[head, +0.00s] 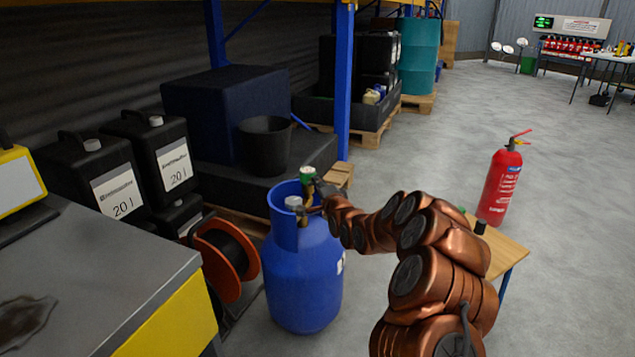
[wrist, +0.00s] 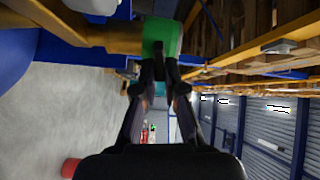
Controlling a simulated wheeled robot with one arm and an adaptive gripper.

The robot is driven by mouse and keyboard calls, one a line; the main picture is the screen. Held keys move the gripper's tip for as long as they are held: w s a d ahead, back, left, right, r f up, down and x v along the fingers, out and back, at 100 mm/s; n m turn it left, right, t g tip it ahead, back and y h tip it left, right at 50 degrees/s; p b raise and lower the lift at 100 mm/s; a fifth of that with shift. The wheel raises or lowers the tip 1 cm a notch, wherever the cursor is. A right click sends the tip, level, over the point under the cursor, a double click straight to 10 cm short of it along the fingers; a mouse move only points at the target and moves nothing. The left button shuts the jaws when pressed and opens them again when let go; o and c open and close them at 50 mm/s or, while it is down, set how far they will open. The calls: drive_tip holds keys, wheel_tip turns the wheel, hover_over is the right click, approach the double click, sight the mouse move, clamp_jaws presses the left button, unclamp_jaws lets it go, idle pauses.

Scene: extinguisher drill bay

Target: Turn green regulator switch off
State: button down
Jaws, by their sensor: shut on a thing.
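The green regulator switch (head: 307,174) sits on top of the valve of the blue gas cylinder (head: 303,270), left of centre in the head view. In the wrist view the green switch (wrist: 162,36) is at the top centre, beside a brass fitting (wrist: 122,38). My gripper (wrist: 165,68) is shut, with its fingertips together at the green switch's lower edge. In the head view my gripper (head: 320,187) reaches the valve from the right. The exact contact of the fingertips with the switch is partly hidden by the fingers.
A red fire extinguisher (head: 499,185) stands right of my arm, behind a small wooden table (head: 505,250). Black canisters (head: 115,180), an orange reel (head: 225,258) and a grey-topped bench (head: 90,280) crowd the left. A blue rack post (head: 344,80) rises behind the cylinder. Open floor lies at right.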

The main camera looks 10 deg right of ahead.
drive_tip(key=shift+f+m, duration=0.1)
drive_tip(key=shift+m, duration=0.8)
drive_tip(key=c, duration=1.2)
unclamp_jaws()
drive_tip(key=shift+c, duration=0.2)
drive_tip(key=s+d, duration=0.1)
drive_tip(key=s, duration=1.1)
drive_tip(key=shift+d, duration=0.3)
